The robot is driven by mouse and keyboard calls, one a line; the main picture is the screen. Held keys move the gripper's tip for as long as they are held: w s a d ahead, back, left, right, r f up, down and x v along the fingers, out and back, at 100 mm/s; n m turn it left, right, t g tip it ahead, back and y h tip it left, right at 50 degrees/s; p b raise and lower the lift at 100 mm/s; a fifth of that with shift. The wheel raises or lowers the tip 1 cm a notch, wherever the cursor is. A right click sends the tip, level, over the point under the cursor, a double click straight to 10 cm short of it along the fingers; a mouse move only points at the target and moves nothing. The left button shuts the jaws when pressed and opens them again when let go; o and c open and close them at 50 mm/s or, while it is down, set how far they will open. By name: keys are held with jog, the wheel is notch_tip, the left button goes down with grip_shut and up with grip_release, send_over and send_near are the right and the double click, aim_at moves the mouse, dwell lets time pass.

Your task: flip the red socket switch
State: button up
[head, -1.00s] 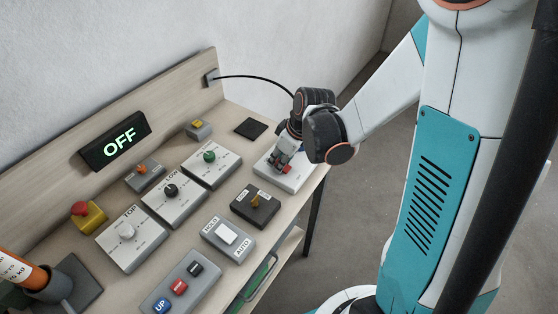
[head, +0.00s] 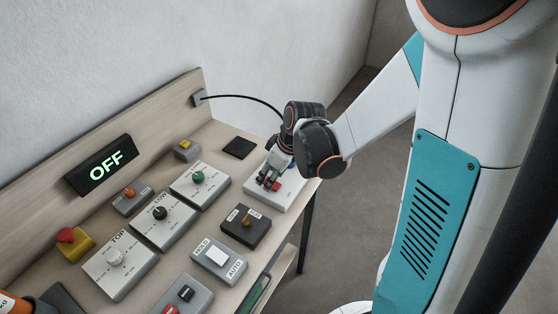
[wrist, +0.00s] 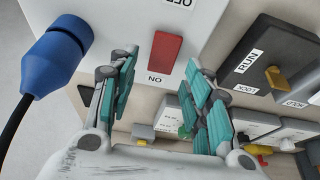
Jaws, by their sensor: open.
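The red socket switch (wrist: 164,52) is a red rocker on a white socket box (wrist: 215,25), with an ON label and a partly cut-off OFF label at its two ends. In the wrist view my gripper (wrist: 160,72) is open, with one finger on each side of the rocker's lower end and nothing between them. I cannot tell whether a fingertip touches the box. In the head view my gripper (head: 270,182) is over the white socket box (head: 287,195) at the table's right end and hides much of the switch.
A blue plug (wrist: 57,55) with a black cable is in the socket box beside the switch. A dark RUN/LOCK box (head: 246,226) with a yellow key stands close by. A black display (head: 101,165) reads OFF. Several knob and button boxes fill the table.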

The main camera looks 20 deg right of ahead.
jog(key=v, duration=1)
jog(key=shift+s+r, duration=0.2)
jog(key=shift+r, duration=0.1)
jog(key=s+a+r+m+t+h, duration=0.1)
jog(key=s+r+m+t, duration=0.1)
jog(key=s, duration=0.4)
jog(key=s+a+r+m+t+h, duration=0.1)
jog(key=s+r+m, duration=0.4)
jog(key=shift+s+t, duration=0.4)
dwell(0.5)
